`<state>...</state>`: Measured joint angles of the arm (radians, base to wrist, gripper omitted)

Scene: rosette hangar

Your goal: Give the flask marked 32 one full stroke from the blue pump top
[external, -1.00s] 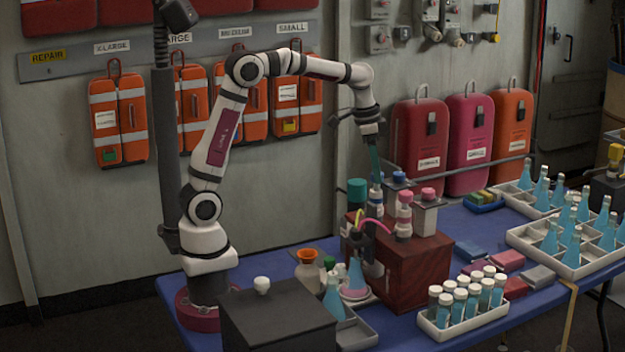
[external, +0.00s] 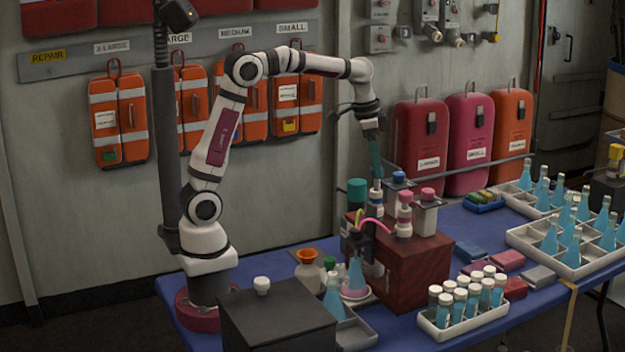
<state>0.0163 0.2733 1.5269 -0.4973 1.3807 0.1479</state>
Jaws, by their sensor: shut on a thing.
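The blue pump top (external: 376,197) stands at the left front of a dark red box. My gripper (external: 376,176) points straight down over it, its teal fingers shut on its upper end. A pink pump top (external: 404,200) stands just to its right. A flask of blue liquid (external: 356,273) stands below the box's left side, under a dark outlet block, with pink at its base. A second blue flask (external: 333,298) stands left of it in a grey tray. No number is readable on any flask, so I cannot tell which is marked 32.
The dark red box (external: 415,275) carries blue-capped (external: 399,178) and pink-capped (external: 428,193) containers close behind the pumps. A white rack of vials (external: 440,328) and trays of blue flasks (external: 518,235) lie to the right. A pink hose arcs beside the pumps.

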